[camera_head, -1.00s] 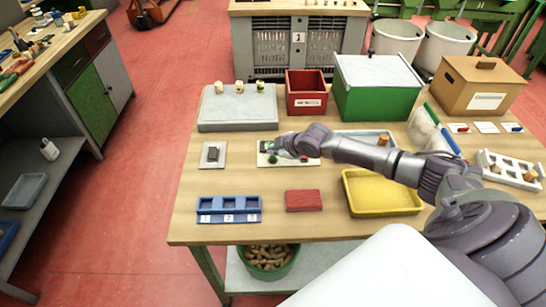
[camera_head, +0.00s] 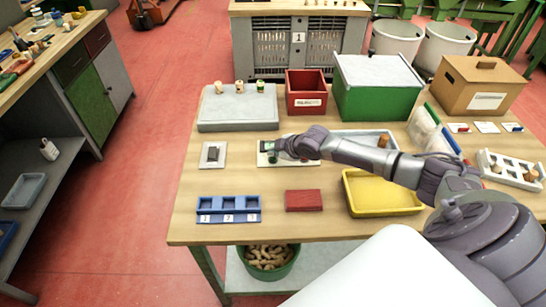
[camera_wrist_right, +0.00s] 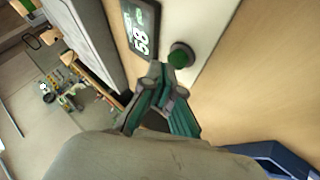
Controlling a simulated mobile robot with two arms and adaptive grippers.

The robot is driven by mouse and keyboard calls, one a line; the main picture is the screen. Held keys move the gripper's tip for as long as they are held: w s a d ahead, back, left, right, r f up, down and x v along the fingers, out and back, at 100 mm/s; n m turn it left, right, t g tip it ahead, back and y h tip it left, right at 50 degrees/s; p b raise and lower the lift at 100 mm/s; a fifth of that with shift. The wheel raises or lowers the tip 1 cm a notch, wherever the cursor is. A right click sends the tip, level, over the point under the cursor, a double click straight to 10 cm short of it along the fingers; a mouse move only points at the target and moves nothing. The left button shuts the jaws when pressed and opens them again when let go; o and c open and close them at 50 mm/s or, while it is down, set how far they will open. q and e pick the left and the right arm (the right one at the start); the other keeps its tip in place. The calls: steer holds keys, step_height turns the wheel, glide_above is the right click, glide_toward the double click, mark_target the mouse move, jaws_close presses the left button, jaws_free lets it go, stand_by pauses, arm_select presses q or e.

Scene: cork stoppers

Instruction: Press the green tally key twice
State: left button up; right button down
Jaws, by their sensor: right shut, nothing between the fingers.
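The tally counter is a pale plate (camera_head: 262,160) on the table with a dark display (camera_wrist_right: 142,28) whose digits look like 58. Its round green key (camera_wrist_right: 180,57) stands beside the display in the right wrist view. My right gripper (camera_wrist_right: 160,72) is shut and empty, its fingertips close beside the key in that view. I cannot tell whether they touch it. In the head view my right gripper (camera_head: 273,153) is over the counter and hides part of it, including most of the key. My left gripper is not in view.
A small grey plate with a dark block (camera_head: 215,153) lies left of the counter. A blue numbered tray (camera_head: 229,216), red block (camera_head: 303,200) and yellow tray (camera_head: 368,205) are in front. A grey slab with corks (camera_head: 237,113), red bin (camera_head: 306,102) and green box (camera_head: 377,103) stand behind.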

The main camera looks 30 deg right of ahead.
mark_target(274, 158)
steer(key=shift+f+b, duration=0.3)
steer(key=shift+f, duration=0.2)
stand_by(0.4)
steer(key=shift+r, duration=0.1)
steer(key=shift+r+p, duration=0.85)
step_height(274, 158, up, 5)
steer(key=p, duration=0.4)
steer(key=shift+r+p, duration=0.1)
steer(key=shift+p, duration=0.25)
stand_by(1.6)
